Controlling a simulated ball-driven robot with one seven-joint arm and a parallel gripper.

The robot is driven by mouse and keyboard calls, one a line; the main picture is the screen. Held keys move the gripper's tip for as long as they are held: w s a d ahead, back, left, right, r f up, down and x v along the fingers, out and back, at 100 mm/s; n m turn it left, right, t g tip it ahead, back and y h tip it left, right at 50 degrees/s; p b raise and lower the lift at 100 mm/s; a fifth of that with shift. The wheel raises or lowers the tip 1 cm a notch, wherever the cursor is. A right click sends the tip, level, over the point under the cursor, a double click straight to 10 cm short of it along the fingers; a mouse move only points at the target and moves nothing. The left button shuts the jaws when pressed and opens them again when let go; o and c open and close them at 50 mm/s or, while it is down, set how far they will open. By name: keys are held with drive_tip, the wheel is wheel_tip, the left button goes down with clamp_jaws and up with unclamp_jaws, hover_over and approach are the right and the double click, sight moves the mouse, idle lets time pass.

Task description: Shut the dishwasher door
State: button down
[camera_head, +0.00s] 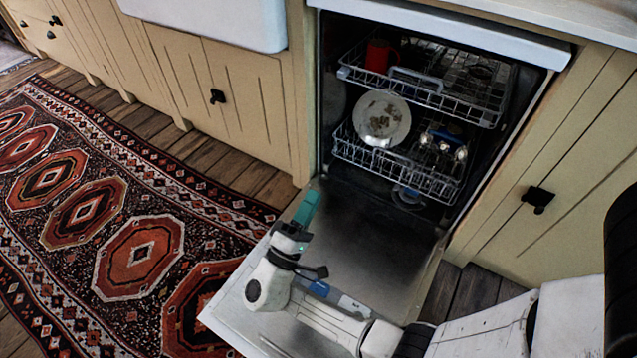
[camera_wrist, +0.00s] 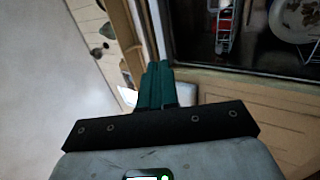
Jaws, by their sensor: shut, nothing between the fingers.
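The dishwasher door (camera_head: 375,245) is open, lowered forward from the cabinet front, its inner face upward. The dishwasher (camera_head: 548,50) is open, with an upper rack (camera_head: 420,92) and a lower rack (camera_head: 405,170) inside the cavity. My gripper (camera_head: 306,207) has teal fingers shut together with nothing between them. It is at the left side of the door in the head view; I cannot tell whether it touches the door. My arm crosses the door's outer part and hides some of it.
A plate (camera_head: 381,118) stands in the lower rack, and a red mug (camera_head: 378,55) is in the upper rack. Cream cabinets (camera_head: 225,110) flank the dishwasher, with dark knobs (camera_head: 537,198). A patterned rug (camera_head: 90,220) lies on the wooden floor to the left, which is clear.

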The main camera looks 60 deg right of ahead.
drive_tip(key=shift+x, duration=2)
drive_tip(key=shift+f, duration=0.15)
